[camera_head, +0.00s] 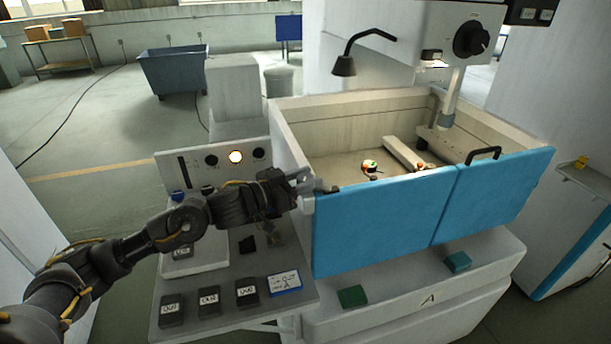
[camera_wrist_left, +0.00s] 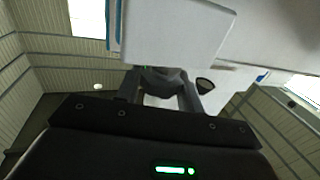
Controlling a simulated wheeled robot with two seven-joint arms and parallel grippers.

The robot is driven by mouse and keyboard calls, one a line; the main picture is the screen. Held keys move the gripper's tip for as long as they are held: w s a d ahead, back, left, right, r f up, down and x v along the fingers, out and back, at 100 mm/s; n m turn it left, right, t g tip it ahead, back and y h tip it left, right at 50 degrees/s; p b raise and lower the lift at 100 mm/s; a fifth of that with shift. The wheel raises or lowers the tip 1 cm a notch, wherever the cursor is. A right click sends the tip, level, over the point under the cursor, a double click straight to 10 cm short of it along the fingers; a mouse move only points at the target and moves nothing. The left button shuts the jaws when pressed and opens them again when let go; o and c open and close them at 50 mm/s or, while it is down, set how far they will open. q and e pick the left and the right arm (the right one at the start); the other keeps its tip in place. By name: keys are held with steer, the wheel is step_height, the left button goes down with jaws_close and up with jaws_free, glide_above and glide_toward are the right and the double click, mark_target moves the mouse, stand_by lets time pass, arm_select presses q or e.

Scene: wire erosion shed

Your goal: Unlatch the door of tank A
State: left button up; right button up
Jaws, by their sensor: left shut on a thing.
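Tank A (camera_head: 290,128) is a pale open-topped tank with a letter A on the base below it. Its blue front shows as a wide left panel (camera_head: 375,222) and a narrower right panel (camera_head: 490,197) with a black handle (camera_head: 484,151) on top. My left gripper (camera_head: 312,184) is at the top left corner of the left panel. It is shut on a small grey piece there, apparently the door latch, mostly hidden by the fingers. In the left wrist view the fingers (camera_wrist_left: 160,92) close around this dark grey latch piece (camera_wrist_left: 162,75). My right gripper is not in view.
A control panel (camera_head: 170,165) with a lit button (camera_head: 236,157) and a shelf with several labelled dark blocks (camera_head: 209,300) lie under my left arm. A black lamp (camera_head: 345,66) and a machine head (camera_head: 440,30) overhang the tank. Inside are small parts (camera_head: 370,166).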

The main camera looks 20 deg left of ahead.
arm_select(q)
steer(key=shift+m+g+h, duration=0.8)
steer(key=shift+g+h, duration=0.1)
steer(key=m+g+h+b, duration=0.1)
steer(key=m+g+h, duration=0.1)
steer(key=g, duration=0.1)
steer(key=shift+w+f+m+g, duration=0.1)
steer(key=shift+m+g, duration=0.3)
steer(key=m+g+h+b, duration=0.1)
steer(key=m+g+b, duration=0.2)
steer(key=g+b, duration=0.2)
steer(key=m+g+h+b, duration=0.1)
steer(key=m+g+b, duration=0.2)
steer(key=g+b, duration=0.2)
steer(key=shift+f+m+b, duration=0.1)
steer(key=shift+m+b, duration=0.3)
steer(key=shift+b, duration=0.35)
steer(key=shift+m+g+b, duration=0.4)
steer(key=shift+g+b, duration=0.4)
steer(key=shift+r, duration=0.2)
steer(key=shift+g, duration=0.3)
steer(key=o, duration=1)
steer(key=shift+c, duration=0.2)
